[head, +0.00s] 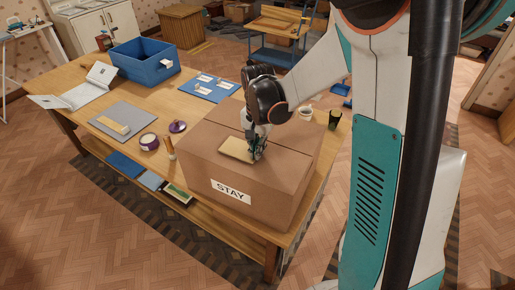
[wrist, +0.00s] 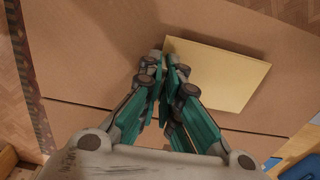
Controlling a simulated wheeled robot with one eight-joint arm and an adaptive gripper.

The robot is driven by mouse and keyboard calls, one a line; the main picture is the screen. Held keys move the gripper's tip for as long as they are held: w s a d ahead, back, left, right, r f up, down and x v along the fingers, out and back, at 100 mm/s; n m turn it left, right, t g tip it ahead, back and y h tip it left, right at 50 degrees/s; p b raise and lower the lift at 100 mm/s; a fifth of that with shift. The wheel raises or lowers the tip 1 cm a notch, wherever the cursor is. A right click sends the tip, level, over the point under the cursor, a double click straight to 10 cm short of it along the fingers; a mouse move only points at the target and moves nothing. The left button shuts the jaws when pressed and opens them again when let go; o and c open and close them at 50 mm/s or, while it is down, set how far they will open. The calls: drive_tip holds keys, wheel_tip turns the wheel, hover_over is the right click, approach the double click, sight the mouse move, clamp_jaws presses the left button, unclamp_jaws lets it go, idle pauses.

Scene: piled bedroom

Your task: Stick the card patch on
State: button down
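The card patch (head: 238,150) is a flat tan rectangle over the top of the large cardboard box (head: 205,165). In the wrist view the patch (wrist: 222,75) lies to the right of the fingertips, over the brown box top (wrist: 90,70). My gripper (head: 257,149) points down at the patch's right end in the head view. In the wrist view my gripper (wrist: 167,68) has its fingertips together at the patch's near-left edge, overlapping it. I cannot tell whether that edge is pinched between them, or whether the patch touches the box all over.
The box, marked STAY (head: 231,191), stands at the right end of a wooden table. A blue crate (head: 145,62), an open book (head: 80,88), a grey mat (head: 122,120), a tape roll (head: 149,141) and a blue board (head: 208,88) share the table.

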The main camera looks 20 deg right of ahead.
drive_tip(key=shift+f+b, duration=0.4)
drive_tip(key=shift+f, duration=0.05)
idle(0.4)
idle(0.4)
drive_tip(key=c, duration=1.7)
unclamp_jaws()
drive_tip(key=shift+r, duration=0.1)
wheel_tip(320, 180, up, 12)
drive_tip(key=shift+f, duration=0.1)
drive_tip(key=shift+s, duration=0.15)
drive_tip(key=s+a+f+n+t+b, duration=0.1)
drive_tip(key=s+f+n+t+b, duration=0.1)
drive_tip(key=s, duration=0.4)
drive_tip(key=s+a+f+n+t+b, duration=0.1)
drive_tip(key=s+f+n+t+b, duration=0.1)
drive_tip(key=s+n+b, duration=0.2)
drive_tip(key=s+a+f+n+t+b, duration=0.2)
drive_tip(key=s+n+t+b, duration=0.1)
drive_tip(key=s, duration=0.5)
drive_tip(key=shift+n, duration=0.5)
